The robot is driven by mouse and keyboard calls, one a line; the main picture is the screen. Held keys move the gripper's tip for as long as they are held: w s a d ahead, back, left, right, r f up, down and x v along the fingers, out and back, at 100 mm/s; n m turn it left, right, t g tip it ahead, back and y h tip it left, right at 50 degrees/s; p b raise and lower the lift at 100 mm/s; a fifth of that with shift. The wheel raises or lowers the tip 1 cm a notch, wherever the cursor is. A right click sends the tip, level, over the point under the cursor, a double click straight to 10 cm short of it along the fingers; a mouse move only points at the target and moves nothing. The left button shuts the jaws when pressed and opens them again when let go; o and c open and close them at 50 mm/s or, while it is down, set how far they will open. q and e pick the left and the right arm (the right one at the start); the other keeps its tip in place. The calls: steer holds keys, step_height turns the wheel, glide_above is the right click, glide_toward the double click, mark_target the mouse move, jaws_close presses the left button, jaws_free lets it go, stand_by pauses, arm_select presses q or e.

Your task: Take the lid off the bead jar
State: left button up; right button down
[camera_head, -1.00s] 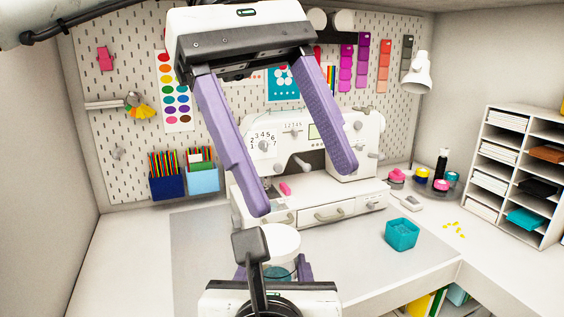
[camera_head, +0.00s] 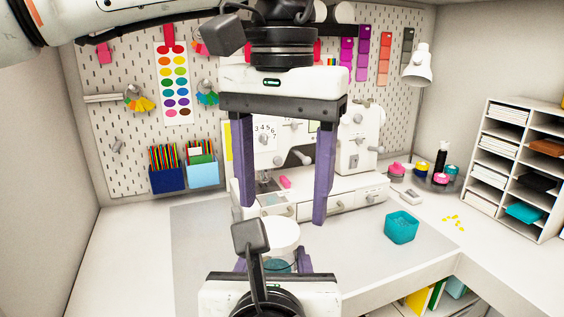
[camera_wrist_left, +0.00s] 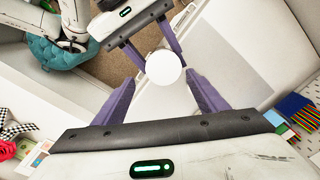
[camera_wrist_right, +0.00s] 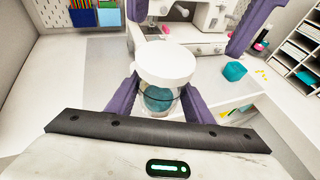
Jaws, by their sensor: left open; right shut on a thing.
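The bead jar (camera_wrist_right: 158,99) is a clear jar with teal contents, and its round white lid (camera_wrist_right: 165,62) is on top. In the head view the lid (camera_head: 281,234) shows above my right gripper (camera_head: 277,266). My right gripper is shut around the jar body, one finger on each side, and holds it upright. My left gripper (camera_head: 284,212) is open above the jar, pointing down, with its purple fingertips apart on either side of the lid. In the left wrist view the lid (camera_wrist_left: 164,67) lies between the fingertips from above. I cannot tell whether the fingers touch it.
A teal container (camera_head: 401,228) stands on the desk to the right, with small yellow pieces (camera_head: 454,222) beyond it. A white sewing machine (camera_head: 350,150) and a drawer unit (camera_head: 345,198) stand behind. A grey mat (camera_head: 195,235) is clear at left.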

mark_target(282, 229)
arm_select(q)
steer(key=shift+f, duration=1.8)
